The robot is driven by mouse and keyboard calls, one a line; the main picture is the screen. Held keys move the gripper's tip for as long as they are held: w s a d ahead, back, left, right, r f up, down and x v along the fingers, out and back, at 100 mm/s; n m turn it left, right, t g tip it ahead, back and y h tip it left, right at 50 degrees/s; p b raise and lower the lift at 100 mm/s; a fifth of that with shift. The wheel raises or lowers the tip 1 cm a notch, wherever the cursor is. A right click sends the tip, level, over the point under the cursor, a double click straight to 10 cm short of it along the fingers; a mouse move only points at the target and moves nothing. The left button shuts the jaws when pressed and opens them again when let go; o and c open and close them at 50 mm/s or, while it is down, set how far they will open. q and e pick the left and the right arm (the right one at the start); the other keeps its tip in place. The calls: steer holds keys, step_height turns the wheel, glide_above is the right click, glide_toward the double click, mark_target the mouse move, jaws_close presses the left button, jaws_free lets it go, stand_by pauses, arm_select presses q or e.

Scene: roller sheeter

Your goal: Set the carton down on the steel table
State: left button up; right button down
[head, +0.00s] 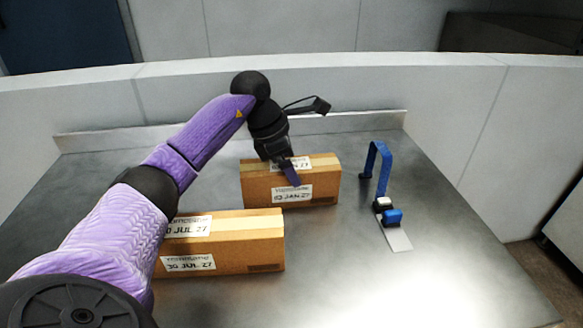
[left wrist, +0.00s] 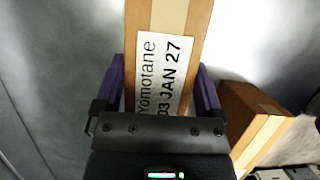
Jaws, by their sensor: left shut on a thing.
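My left gripper (head: 289,172) is shut on the far brown carton (head: 325,186), with its fingers across the carton's narrow width. The carton has pale tape along the top and white labels; in the left wrist view the carton (left wrist: 201,22) shows a label reading "Yomotane 03 JAN 27" between the two purple fingers (left wrist: 160,75). It looks level and sits low at or just over the steel table (head: 340,265); I cannot tell whether its underside touches. My right gripper is not in view.
A second brown carton (head: 245,247), labelled "30 JUL 27", lies nearer, partly behind my left arm. A blue-handled tool with a flat metal plate (head: 397,239) lies at the right. A low upstand (head: 100,138) edges the table's back. The front right is clear.

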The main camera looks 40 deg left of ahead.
arm_select(q)
steer(key=o, duration=1.2)
steer(key=shift+o, duration=0.4)
steer(key=p+v, duration=0.4)
steer(key=v, duration=0.8)
steer(key=shift+p, duration=0.4)
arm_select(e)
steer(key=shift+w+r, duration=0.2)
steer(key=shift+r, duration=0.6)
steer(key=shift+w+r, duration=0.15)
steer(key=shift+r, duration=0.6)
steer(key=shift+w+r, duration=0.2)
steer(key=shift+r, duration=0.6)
